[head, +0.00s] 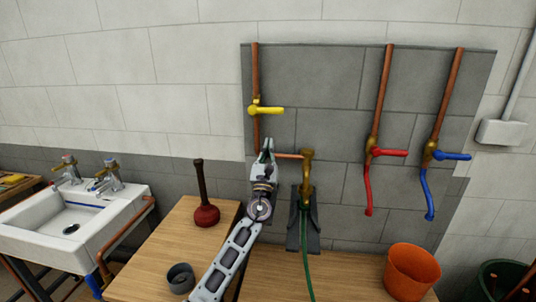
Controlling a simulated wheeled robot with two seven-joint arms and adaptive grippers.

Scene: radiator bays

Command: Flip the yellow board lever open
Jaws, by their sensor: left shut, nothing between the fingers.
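The yellow board lever (268,110) is on the left copper pipe of the grey wall board, near the board's left edge. Its handle lies level, pointing right from a yellow-brass valve body. My left gripper (268,146) is just below the lever, in front of the lower part of that pipe, with its fingers pointing up. It is shut and empty, and appears apart from the lever. My right gripper is not in view.
Red (389,152) and blue (452,156) levers sit on pipes to the right. A brass tap (307,168) with a green hose is right of my gripper. A plunger (206,213), dark cup (180,278) and orange bucket (410,272) stand below. A sink (75,222) is left.

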